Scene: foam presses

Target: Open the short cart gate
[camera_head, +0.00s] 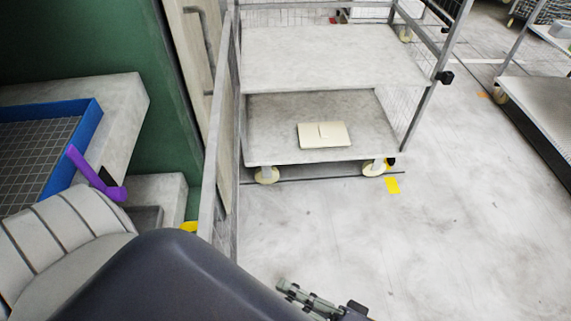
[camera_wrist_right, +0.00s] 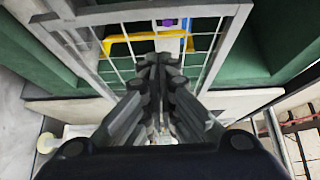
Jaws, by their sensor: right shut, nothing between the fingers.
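The cart (camera_head: 330,60) stands at the upper middle of the head view, its near side open. A narrow frame (camera_head: 212,165), seen almost edge-on at its left, runs from the cart towards me; it looks like the short gate, swung outward. The right wrist view shows a metal frame with wire mesh (camera_wrist_right: 120,63), probably the same gate. My right gripper (camera_wrist_right: 160,62) is shut and empty, its fingertips in front of the mesh; whether they touch it I cannot tell. Part of it shows at the bottom of the head view (camera_head: 312,300). My left gripper is out of view.
A cream, flat object (camera_head: 324,135) lies on the cart's lower shelf. A blue-edged tray (camera_head: 82,128) and a purple handle (camera_head: 95,175) are at left, beside a green machine wall (camera_head: 90,40). Another cart (camera_head: 540,105) stands at right. The floor between the carts is clear.

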